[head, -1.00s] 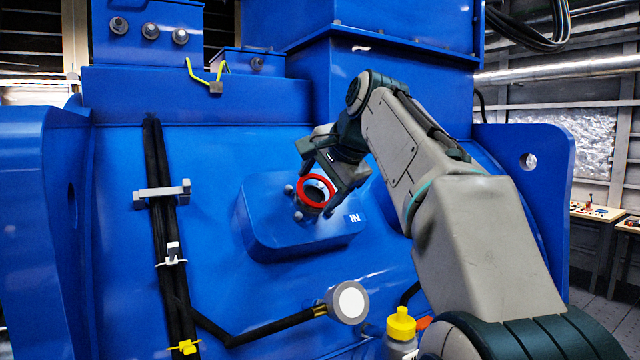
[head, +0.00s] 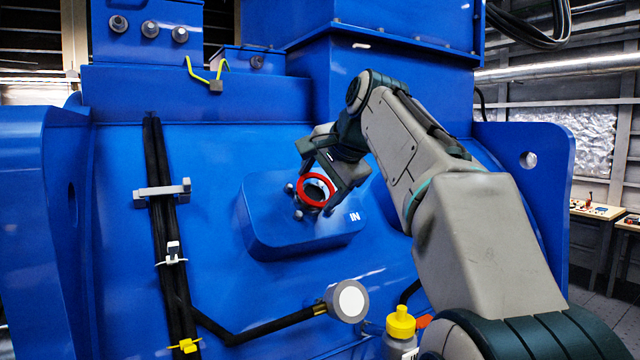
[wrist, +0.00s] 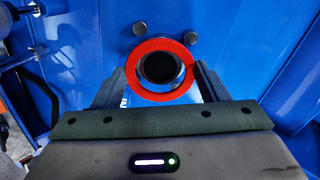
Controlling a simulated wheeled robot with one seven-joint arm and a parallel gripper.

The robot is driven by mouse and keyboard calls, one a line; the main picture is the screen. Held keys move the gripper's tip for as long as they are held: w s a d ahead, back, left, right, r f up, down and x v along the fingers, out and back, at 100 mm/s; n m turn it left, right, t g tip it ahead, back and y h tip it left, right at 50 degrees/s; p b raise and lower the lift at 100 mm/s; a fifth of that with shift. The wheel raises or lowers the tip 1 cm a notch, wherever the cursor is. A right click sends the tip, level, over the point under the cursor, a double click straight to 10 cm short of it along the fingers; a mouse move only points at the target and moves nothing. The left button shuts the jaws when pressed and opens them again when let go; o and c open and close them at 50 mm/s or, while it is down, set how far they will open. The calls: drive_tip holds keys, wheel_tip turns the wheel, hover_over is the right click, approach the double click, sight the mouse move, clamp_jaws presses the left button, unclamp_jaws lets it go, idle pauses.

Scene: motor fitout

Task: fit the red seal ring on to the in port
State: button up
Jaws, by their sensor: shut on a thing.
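The red seal ring (head: 301,190) is held between the fingertips of my gripper (head: 328,194), in front of the blue IN plate on the motor. In the wrist view the red ring (wrist: 134,75) appears around the grey rim of the in port (wrist: 159,67), with the dark bore inside it. The in port (head: 314,192) shows through the ring in the head view. My gripper (wrist: 160,90) is shut on the ring at its left and right sides. Whether the ring touches the port or is held just in front of it, I cannot tell.
Bolt heads (wrist: 139,27) stand close around the port. A round white-faced sensor (head: 348,301) on a black cable is below it, and a yellow-capped bottle (head: 401,324) is at the bottom. Cables (head: 160,230) run down the motor's left side.

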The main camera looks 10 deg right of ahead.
drive_tip(key=shift+x, duration=1.15)
drive_tip(key=o, duration=1)
drive_tip(key=v, duration=1.3)
drive_tip(key=shift+s+d+r, duration=0.1)
drive_tip(key=shift+s+r, duration=0.15)
drive_tip(key=shift+r, duration=0.05)
